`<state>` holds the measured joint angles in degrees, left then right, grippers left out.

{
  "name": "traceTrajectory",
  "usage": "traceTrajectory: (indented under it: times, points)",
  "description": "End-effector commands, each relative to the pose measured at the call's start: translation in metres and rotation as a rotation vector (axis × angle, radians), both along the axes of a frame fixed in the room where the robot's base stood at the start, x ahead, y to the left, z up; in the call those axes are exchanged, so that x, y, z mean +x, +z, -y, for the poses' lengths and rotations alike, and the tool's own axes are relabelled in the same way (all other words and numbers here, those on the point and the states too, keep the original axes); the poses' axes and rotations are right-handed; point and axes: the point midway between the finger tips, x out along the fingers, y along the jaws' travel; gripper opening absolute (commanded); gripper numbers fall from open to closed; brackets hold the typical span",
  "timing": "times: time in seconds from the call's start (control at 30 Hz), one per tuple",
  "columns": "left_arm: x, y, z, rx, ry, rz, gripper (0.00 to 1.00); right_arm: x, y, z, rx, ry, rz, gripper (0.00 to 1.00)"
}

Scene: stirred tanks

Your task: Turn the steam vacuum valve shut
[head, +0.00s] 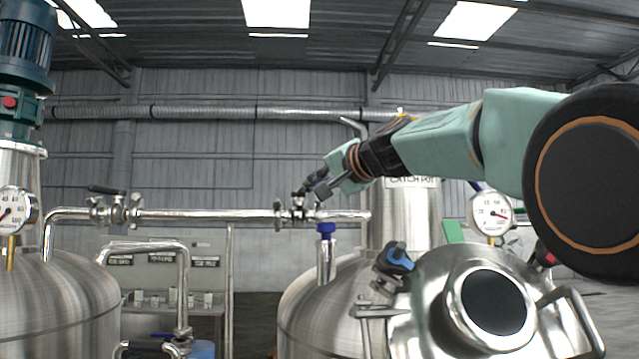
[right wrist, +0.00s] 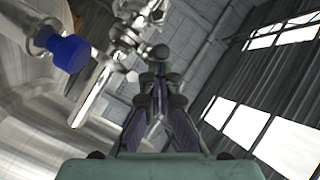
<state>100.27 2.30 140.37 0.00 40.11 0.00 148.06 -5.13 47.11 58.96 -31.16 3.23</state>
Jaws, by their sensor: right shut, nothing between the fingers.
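A metal valve (head: 297,211) sits on the horizontal steel pipe near the middle of the head view. I see no readable label that names it as the steam vacuum valve. In the right wrist view the shiny valve body (right wrist: 127,42) is at the upper middle. A dark round knob (right wrist: 160,52) shows just past the fingertips, perhaps its lever end. My right gripper (head: 308,192) is just above the valve, shut and empty; it also shows in the right wrist view (right wrist: 158,76). I cannot tell whether it touches the lever. My left gripper is out of view.
Another valve (head: 116,208) with a black lever sits on the same pipe, left. A blue-capped stub (head: 326,230) stands below my gripper. The catch pot (head: 412,218) is behind my right arm. A steel vessel lid (head: 440,262) and a gauge (head: 491,214) are at right.

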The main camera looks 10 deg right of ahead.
Motion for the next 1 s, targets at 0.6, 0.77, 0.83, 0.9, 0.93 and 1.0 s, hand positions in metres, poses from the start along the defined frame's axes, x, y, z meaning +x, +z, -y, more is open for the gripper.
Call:
traceTrajectory:
  times: [0.6, 0.77, 0.83, 0.9, 0.93, 1.0]
  points:
    - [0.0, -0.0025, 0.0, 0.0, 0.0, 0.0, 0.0, -0.0023, -0.002, -0.0095, -0.003, 0.002, -0.004, 0.0]
    - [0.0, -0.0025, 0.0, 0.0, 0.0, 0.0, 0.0, -0.0022, -0.0025, -0.0097, -0.004, 0.002, -0.005, 0.0]
    - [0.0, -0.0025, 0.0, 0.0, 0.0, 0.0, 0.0, -0.0022, -0.0028, -0.0099, -0.004, 0.003, -0.006, 0.0]
    - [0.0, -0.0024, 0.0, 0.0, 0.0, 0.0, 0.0, -0.0022, -0.0028, -0.01, -0.004, 0.003, -0.006, 0.0]
    - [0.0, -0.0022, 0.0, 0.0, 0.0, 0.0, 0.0, -0.0022, -0.0026, -0.0098, -0.004, 0.003, -0.006, 0.0]
    - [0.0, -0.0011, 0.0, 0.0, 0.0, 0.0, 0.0, -0.0023, -0.0013, -0.0086, -0.003, 0.003, -0.006, 0.0]
